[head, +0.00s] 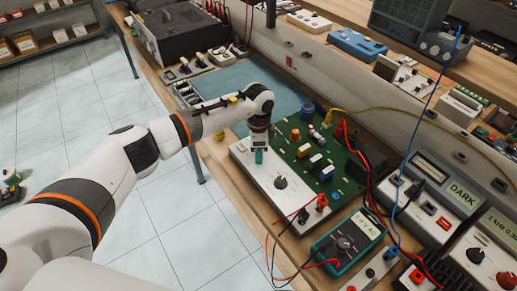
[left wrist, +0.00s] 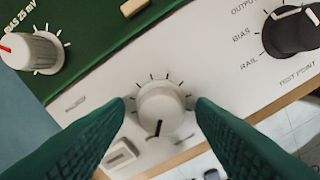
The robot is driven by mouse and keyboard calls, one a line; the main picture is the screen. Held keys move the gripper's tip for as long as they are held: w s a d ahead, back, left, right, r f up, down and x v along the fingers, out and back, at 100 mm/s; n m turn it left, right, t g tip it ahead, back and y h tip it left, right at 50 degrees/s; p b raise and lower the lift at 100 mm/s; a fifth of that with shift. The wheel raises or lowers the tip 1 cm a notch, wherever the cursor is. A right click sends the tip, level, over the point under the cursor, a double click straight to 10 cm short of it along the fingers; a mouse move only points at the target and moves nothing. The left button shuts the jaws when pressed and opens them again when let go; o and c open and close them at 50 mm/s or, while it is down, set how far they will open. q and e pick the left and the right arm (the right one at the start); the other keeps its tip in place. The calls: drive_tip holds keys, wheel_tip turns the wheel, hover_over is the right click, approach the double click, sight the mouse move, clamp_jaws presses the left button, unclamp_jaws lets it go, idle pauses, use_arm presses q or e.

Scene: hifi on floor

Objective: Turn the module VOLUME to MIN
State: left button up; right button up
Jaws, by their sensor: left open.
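A white round knob (left wrist: 160,108) with a black pointer line and tick marks around it sits on the white front panel (left wrist: 95,85) of a module. Its pointer points down and slightly left in the left wrist view. The small labels beside it are too blurred to read as VOLUME or MIN. My left gripper (left wrist: 163,106) is open, with one green fingertip on each side of the knob; I cannot tell whether they touch it. In the head view my left gripper (head: 259,155) is over the white panel (head: 255,177) and hides the knob. My right gripper is not in view.
A black selector knob (left wrist: 296,30) marked OUTPUT, BIAS, RAIL is on the same panel. A white BIAS knob (left wrist: 30,50) is on the green board (head: 342,180). A teal multimeter (head: 348,240) with red and black leads stands near the front. Cables cross the right side.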

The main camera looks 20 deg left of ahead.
use_arm(q)
wheel_tip(320, 180, up, 12)
drive_tip(key=b, duration=0.2)
idle(0.5)
